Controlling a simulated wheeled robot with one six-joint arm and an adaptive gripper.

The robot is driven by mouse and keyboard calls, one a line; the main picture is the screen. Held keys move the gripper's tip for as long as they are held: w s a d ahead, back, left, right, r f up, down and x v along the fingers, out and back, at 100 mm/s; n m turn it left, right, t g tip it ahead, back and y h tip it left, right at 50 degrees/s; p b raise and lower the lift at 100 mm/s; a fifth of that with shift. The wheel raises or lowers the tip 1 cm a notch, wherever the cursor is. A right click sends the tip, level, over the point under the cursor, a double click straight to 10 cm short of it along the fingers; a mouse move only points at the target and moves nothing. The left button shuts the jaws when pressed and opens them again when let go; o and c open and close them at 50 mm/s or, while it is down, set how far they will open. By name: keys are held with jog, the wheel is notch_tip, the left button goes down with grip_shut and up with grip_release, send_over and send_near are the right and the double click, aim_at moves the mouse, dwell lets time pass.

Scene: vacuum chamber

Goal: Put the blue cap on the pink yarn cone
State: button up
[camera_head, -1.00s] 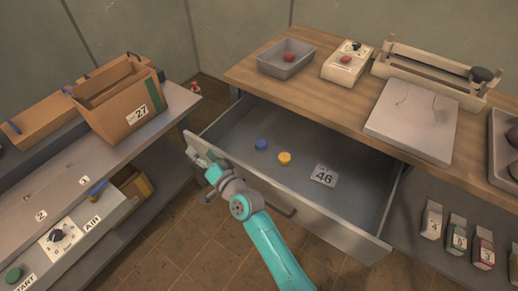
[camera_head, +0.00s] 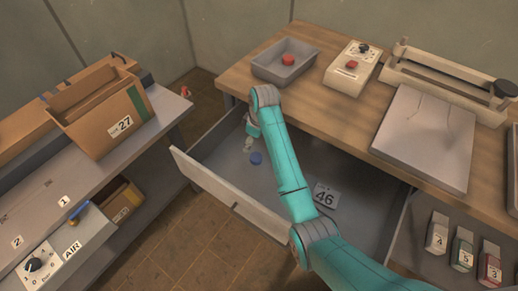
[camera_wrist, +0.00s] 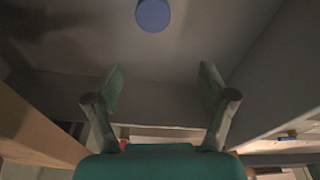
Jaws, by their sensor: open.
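The blue cap (camera_head: 256,158) lies on the floor of the open drawer (camera_head: 222,193). It also shows at the top edge of the wrist view (camera_wrist: 153,15), ahead of the fingers and apart from them. My gripper (camera_wrist: 162,80) is open and empty, its two green fingers spread. In the head view my gripper (camera_head: 249,146) hangs over the drawer, just beside the blue cap. I cannot make out a pink yarn cone; a small reddish object (camera_head: 186,91) at the left bench's far end is too small to identify.
The drawer walls stand around my gripper, and a card marked 46 (camera_head: 325,196) lies inside. The wooden bench (camera_head: 330,104) carries a grey tray (camera_head: 268,72) with a red item (camera_head: 288,59). A brown box marked 27 (camera_head: 98,136) stands on the left bench.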

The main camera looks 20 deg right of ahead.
aim_at(256, 157)
jog(key=shift+g, duration=0.4)
jog(key=f, duration=0.3)
jog(key=d+f, duration=0.1)
jog(key=f, duration=0.6)
jog(key=shift+w+d+f, duration=0.2)
jog(key=shift+f, duration=0.2)
jog(key=c, duration=0.9)
